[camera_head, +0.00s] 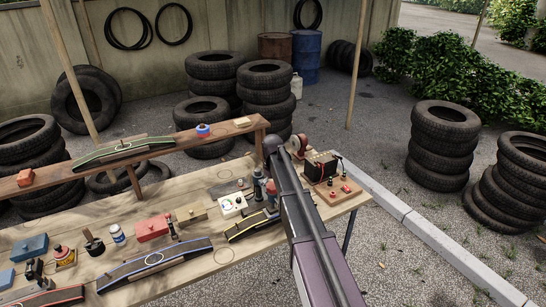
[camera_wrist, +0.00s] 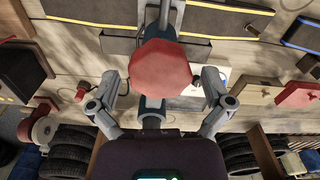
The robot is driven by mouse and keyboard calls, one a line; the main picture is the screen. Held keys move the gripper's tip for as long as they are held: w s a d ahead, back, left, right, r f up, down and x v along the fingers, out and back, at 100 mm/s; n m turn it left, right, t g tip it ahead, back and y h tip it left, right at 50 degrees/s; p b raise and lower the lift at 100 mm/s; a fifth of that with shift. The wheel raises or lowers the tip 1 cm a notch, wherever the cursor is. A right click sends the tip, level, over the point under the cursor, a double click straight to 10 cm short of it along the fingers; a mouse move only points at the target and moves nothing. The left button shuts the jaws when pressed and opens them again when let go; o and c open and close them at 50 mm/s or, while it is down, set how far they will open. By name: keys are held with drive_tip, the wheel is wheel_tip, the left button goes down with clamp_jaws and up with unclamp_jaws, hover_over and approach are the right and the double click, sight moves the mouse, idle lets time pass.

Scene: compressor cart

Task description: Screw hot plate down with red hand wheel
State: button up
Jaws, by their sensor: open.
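A red, many-sided hand wheel (camera_wrist: 160,68) shows large in the middle of the wrist view, close to the camera. Grey clamp parts (camera_wrist: 171,14) show above and below it. My gripper (camera_wrist: 160,84) is open, one finger on each side of the wheel; gaps show between fingers and wheel. A dark board with a yellow edge (camera_wrist: 216,18) lies beyond the wheel; it also shows in the head view (camera_head: 254,226). Which part is the hot plate I cannot tell. In the head view my arm hides part of this area, and a small red part (camera_head: 270,187) shows beside it.
The wooden bench (camera_head: 225,255) holds a blue-edged board (camera_head: 155,262), a red box (camera_head: 152,229) and several small items. A black battery (camera_head: 320,166) stands right of my arm. A raised shelf (camera_head: 215,133) runs behind. Tyre stacks (camera_head: 443,148) stand around.

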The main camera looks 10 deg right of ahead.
sight(273, 185)
drive_tip(key=n, duration=0.7)
drive_tip(key=shift+n, duration=0.4)
drive_tip(key=n, duration=0.6)
drive_tip(key=shift+r+n, duration=0.15)
drive_tip(key=shift+n, duration=0.25)
wheel_tip(273, 185, up, 14)
drive_tip(key=p, duration=1.3)
drive_tip(key=shift+f+p, duration=0.2)
drive_tip(key=shift+p, duration=0.2)
